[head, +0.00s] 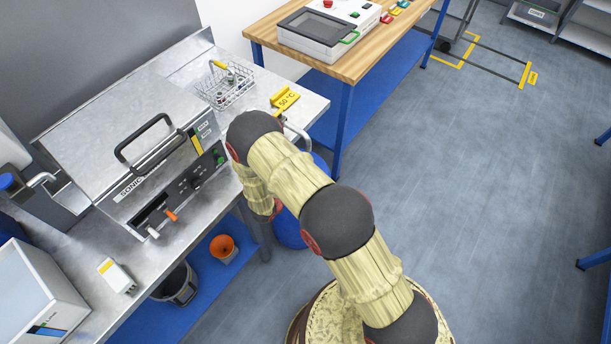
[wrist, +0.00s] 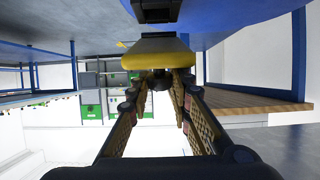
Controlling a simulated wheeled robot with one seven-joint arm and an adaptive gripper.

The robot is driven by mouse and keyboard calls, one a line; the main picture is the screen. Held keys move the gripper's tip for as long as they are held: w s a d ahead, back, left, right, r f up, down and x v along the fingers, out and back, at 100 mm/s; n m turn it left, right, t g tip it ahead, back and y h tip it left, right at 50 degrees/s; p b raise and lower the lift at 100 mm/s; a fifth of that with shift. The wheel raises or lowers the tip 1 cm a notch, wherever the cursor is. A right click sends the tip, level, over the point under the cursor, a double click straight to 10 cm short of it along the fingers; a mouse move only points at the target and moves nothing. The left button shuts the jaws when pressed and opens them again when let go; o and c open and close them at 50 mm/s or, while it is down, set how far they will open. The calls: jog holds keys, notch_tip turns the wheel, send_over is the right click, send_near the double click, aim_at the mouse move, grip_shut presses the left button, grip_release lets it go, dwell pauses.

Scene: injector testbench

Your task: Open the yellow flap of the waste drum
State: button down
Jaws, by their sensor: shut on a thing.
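The blue waste drum (head: 289,229) stands on the floor at the end of the steel bench, mostly hidden behind my arm in the head view. In the wrist view, the yellow flap (wrist: 160,54) lies at the top centre, right at my fingertips. A dark block shows above it. My gripper (wrist: 162,80) has its two fingers closed in on a small dark part at the edge of the flap, which appears to be its grip. The head view hides my fingertips and the flap. How far the flap is tilted cannot be told.
A sonic bath (head: 150,140) with a black lid handle stands on the steel bench, beside a wire basket (head: 225,85) and a yellow 50 °C sign (head: 285,99). A wooden-topped table (head: 370,62) stands behind. An orange cup (head: 222,247) sits on the lower shelf. Floor to the right is clear.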

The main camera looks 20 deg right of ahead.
jog(key=shift+w+d+r+g+y+p, duration=0.25)
jog(key=shift+d+r+y+p, duration=0.15)
jog(key=shift+r+p, duration=0.2)
jog(key=shift+w+d+r+g+y+p, duration=0.3)
jog(key=shift+r+y+p, duration=0.15)
jog(key=shift+p, duration=0.1)
jog(key=shift+w+d+r+g+y+p, duration=0.1)
jog(key=shift+w+d+g+y+p, duration=0.3)
jog(key=shift+d+p, duration=0.2)
jog(key=shift+w+d+r+p, duration=0.35)
jog(key=shift+w+d+p, duration=0.1)
jog(key=shift+w+d, duration=0.4)
jog(key=shift+d, duration=0.1)
jog(key=c, duration=1.6)
grip_release()
jog(key=shift+s, duration=0.15)
jog(key=v, duration=1.2)
jog(key=shift+s+f, duration=0.1)
